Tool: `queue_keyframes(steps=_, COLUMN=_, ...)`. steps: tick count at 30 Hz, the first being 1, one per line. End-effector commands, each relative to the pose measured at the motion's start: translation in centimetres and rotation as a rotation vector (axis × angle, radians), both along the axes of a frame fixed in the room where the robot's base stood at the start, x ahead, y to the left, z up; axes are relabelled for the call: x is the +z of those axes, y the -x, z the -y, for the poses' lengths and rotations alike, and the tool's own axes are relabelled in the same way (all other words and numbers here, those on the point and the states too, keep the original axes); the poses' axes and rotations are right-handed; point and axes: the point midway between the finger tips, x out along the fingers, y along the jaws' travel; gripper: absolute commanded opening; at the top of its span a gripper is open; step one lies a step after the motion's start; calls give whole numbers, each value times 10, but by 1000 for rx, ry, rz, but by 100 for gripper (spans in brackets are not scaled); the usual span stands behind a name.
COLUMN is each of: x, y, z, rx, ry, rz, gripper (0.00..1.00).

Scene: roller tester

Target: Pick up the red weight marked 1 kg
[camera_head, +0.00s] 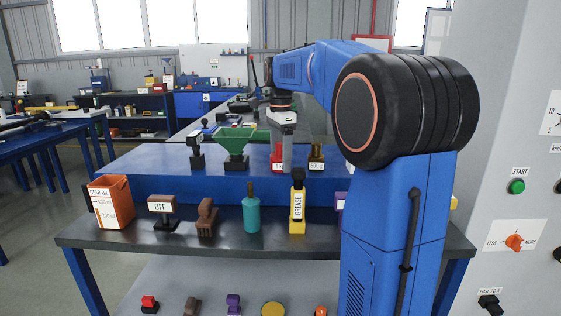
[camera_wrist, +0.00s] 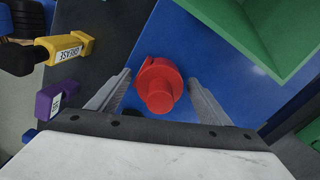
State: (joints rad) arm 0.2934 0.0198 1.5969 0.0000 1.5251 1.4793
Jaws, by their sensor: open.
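The red weight (camera_head: 276,162) stands upright on the blue raised shelf, its white label partly hidden by my gripper in the head view. In the wrist view the red weight (camera_wrist: 158,84) is seen from above, with its round knob toward the camera. My gripper (camera_head: 287,166) points down at the weight. In the wrist view my gripper (camera_wrist: 160,77) is open, with one finger on each side of the weight and visible gaps on both sides. It is not holding anything.
A green funnel (camera_head: 236,142) stands to the left. The yellow grease bottle (camera_head: 297,207) and teal bottle (camera_head: 251,213) stand on the dark table (camera_head: 120,238) in front.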

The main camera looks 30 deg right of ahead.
Motion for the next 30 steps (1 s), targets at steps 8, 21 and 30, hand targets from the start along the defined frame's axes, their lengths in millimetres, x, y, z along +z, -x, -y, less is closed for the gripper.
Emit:
queue_keyframes(steps=8, x=-4, y=0, z=0, rx=0, ry=0, rz=1, gripper=72)
queue_keyframes(steps=21, x=-3, y=0, z=0, rx=0, ry=0, rz=2, gripper=0)
queue_keyframes(steps=30, x=6, y=-1, z=0, rx=0, ry=1, rz=4, gripper=0)
